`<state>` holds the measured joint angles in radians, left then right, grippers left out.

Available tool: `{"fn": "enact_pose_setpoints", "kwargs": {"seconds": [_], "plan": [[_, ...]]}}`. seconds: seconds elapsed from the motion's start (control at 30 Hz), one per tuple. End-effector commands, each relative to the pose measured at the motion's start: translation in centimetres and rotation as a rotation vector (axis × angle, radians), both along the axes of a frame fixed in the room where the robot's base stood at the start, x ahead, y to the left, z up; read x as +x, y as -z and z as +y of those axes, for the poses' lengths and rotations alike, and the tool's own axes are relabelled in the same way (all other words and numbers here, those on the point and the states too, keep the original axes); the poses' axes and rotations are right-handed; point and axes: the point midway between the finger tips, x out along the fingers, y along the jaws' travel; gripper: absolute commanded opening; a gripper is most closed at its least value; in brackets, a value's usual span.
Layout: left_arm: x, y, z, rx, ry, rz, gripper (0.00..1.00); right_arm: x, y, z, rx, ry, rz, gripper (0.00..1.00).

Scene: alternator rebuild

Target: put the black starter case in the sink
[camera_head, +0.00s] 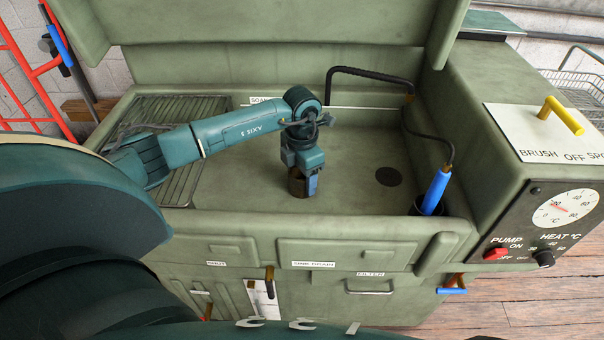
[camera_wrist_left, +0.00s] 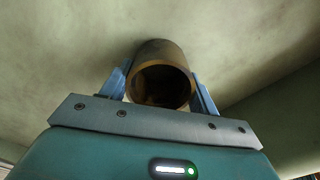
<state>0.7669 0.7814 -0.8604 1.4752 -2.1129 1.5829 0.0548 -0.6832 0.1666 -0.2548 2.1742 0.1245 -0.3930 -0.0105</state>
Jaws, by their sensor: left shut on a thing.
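My left gripper (camera_head: 304,184) reaches down into the green sink (camera_head: 345,190) of the parts washer. Its blue fingers are shut on the black starter case (camera_head: 296,182), a dark open cylinder. In the left wrist view the case (camera_wrist_left: 162,75) sits between both fingers of the gripper (camera_wrist_left: 162,92), with its hollow, brownish open end facing the camera. The case is over or on the sink floor; I cannot tell whether it touches. Part of it is hidden behind the gripper in the head view. My right gripper is not in view.
A wire rack (camera_head: 185,110) lies in the sink's left part. A round dark drain (camera_head: 388,176) is at the right. A black spout pipe (camera_head: 365,73) and a blue-handled brush (camera_head: 436,190) stand at the back and right. The sink floor around the gripper is clear.

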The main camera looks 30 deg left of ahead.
Motion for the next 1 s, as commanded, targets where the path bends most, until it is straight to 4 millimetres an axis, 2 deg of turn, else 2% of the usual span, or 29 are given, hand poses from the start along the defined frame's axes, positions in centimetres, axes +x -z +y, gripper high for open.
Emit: {"fn": "enact_pose_setpoints", "kwargs": {"seconds": [0.2, 0.23, 0.47, 0.8, 0.87, 1.0], "plan": [[0.1, 0.2, 0.0, -0.001, -0.001, -0.004, 0.14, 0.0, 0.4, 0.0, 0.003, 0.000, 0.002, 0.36], [0.0, 0.2, 0.0, 0.000, -0.001, 0.000, 0.63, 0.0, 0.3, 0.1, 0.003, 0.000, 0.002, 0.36], [0.0, 0.2, 0.0, 0.000, -0.001, 0.000, 0.82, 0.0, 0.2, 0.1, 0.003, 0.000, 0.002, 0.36], [0.0, -0.4, 0.0, 0.000, -0.001, -0.001, 0.82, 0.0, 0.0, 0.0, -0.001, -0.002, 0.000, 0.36], [0.1, -1.1, 0.1, 0.001, -0.001, -0.004, 0.82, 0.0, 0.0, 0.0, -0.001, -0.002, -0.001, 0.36], [0.1, -3.9, 0.1, 0.001, 0.000, -0.006, 0.82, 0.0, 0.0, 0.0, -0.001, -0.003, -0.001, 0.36]]}}
